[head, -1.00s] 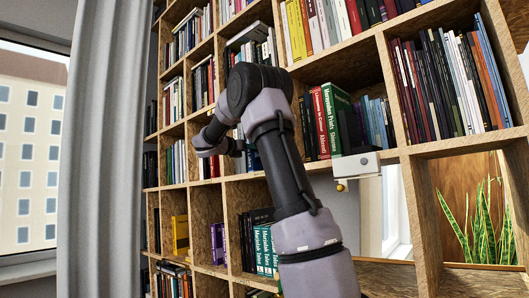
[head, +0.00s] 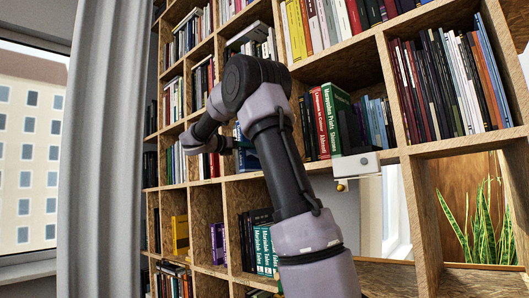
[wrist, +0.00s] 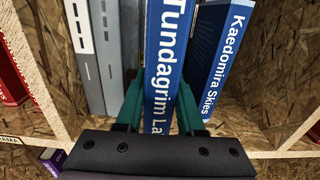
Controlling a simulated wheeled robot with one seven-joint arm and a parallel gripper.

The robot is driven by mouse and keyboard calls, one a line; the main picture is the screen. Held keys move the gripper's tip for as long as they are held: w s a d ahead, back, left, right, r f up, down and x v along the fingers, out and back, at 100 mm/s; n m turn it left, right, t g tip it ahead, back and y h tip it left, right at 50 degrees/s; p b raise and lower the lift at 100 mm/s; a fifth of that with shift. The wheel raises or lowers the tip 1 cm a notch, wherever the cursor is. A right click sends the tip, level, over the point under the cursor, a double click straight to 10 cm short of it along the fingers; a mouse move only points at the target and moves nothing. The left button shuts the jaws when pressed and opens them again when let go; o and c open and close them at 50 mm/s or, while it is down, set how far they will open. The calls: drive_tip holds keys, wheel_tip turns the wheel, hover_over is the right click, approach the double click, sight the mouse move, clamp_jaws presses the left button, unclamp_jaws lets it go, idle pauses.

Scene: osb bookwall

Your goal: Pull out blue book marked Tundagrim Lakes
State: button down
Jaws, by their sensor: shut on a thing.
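The blue book marked "Tundagrim La…" (wrist: 168,60) stands upright in the middle of the wrist view, the end of its title hidden behind my gripper. My gripper (wrist: 160,108) has its green fingers shut on both sides of the book's spine. In the head view my gripper (head: 228,144) is in front of the bookwall, and the blue book (head: 249,158) sticks out from its compartment, partly covered by my arm.
Another blue book, "Kaedomira Skies" (wrist: 220,55), leans just right of the held one. Grey and white books (wrist: 90,50) stand close on the left. Wooden shelf uprights (wrist: 35,75) bound the compartment. A grey curtain (head: 100,150) hangs left of the bookwall.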

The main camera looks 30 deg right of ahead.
drive_tip(key=v, duration=1.3)
drive_tip(key=shift+a, duration=0.2)
idle(0.3)
